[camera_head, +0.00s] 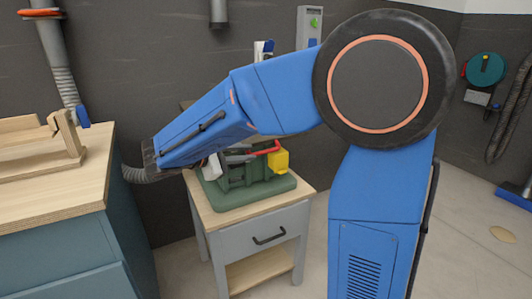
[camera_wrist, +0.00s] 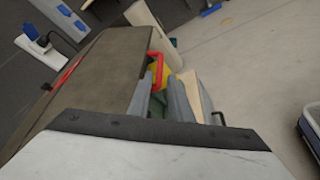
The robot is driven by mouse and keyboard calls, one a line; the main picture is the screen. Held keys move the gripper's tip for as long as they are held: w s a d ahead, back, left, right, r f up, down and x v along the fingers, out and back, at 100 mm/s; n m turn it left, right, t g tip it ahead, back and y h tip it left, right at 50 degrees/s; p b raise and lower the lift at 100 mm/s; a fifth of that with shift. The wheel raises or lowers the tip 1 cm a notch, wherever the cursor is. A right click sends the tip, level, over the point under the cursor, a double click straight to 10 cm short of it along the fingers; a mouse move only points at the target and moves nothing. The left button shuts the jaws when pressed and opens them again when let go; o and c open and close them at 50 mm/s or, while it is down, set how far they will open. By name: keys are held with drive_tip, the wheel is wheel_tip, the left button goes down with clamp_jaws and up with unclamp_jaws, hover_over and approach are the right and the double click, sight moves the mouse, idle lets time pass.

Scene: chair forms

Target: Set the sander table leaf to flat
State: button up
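The sander (camera_head: 245,192) has a green base and stands on a small grey cabinet, partly hidden behind my blue arm. A red bar (camera_head: 264,149) and a yellow block (camera_head: 278,161) show at its right side. My gripper (camera_head: 236,158) is low over the sander, close to the red bar. In the wrist view two grey fingers (camera_wrist: 160,100) stand apart, with green showing between them and the red bar (camera_wrist: 158,68) just beyond. A large brown-grey panel (camera_wrist: 95,75) fills the left of that view; I cannot tell whether it is the table leaf, nor its angle.
The grey cabinet (camera_head: 258,235) has a drawer with a black handle. A workbench (camera_head: 60,200) with wooden pieces stands at the left. A wall box with a green button (camera_head: 313,23) is behind. The floor to the right is mostly clear.

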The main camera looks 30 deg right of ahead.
sight(262, 152)
drive_tip(key=x, duration=0.9)
drive_tip(key=shift+d, duration=0.15)
drive_tip(key=shift+c, duration=0.4)
clamp_jaws()
